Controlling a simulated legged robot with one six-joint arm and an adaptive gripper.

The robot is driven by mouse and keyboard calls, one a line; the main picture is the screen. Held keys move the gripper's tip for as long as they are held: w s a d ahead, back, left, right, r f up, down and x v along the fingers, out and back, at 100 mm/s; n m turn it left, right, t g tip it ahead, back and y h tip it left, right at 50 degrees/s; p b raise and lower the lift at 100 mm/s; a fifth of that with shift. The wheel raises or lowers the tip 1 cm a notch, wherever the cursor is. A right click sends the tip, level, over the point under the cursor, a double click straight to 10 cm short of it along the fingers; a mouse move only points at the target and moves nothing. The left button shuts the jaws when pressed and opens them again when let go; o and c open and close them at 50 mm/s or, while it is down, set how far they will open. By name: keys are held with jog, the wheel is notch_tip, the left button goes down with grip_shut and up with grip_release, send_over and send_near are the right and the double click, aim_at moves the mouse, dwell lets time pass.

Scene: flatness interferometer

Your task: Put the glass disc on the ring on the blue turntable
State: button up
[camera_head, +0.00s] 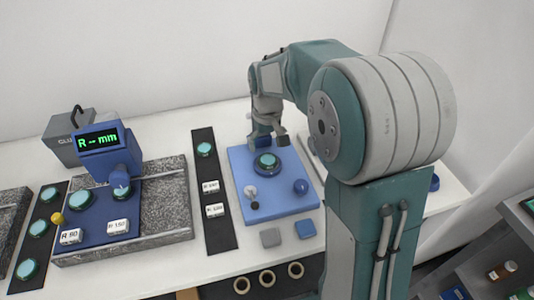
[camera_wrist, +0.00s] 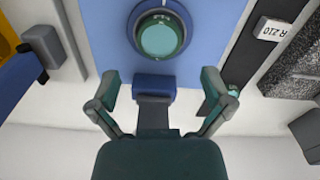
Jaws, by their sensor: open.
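The blue turntable (camera_wrist: 188,37) is a round, dark-rimmed stage with pale marks on a blue base plate (camera_head: 290,203); it also shows in the head view (camera_head: 256,166). A teal glass disc (camera_wrist: 160,40) lies in the middle of it, inside the ring, and looks flat; the disc is small in the head view (camera_head: 267,160). The ring is mostly hidden under the disc. My gripper (camera_head: 272,140) is over the back edge of the plate, just behind the turntable. In the wrist view my gripper (camera_wrist: 160,88) has its fingers spread, with nothing between them and apart from the disc.
A dark knob (camera_head: 301,187) and a white-topped lever (camera_head: 252,192) stand on the plate's front part. A black strip (camera_head: 220,235) with another teal disc (camera_head: 204,150) lies left of it. A granite block (camera_head: 167,207) carries a blue gauge (camera_head: 105,150). Several rings lie in front.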

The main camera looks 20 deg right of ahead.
aim_at(267, 158)
notch_tip(267, 158, up, 7)
jog(key=s+r+t, duration=0.3)
jog(key=s+r, duration=0.2)
jog(key=s, duration=0.7)
jog(key=s+f+m+t, duration=0.1)
jog(key=s+f+t, duration=0.1)
jog(key=s, duration=0.9)
jog(key=shift+s+m+t, duration=0.15)
jog(key=shift+m+t, duration=0.15)
jog(key=shift+m, duration=0.1)
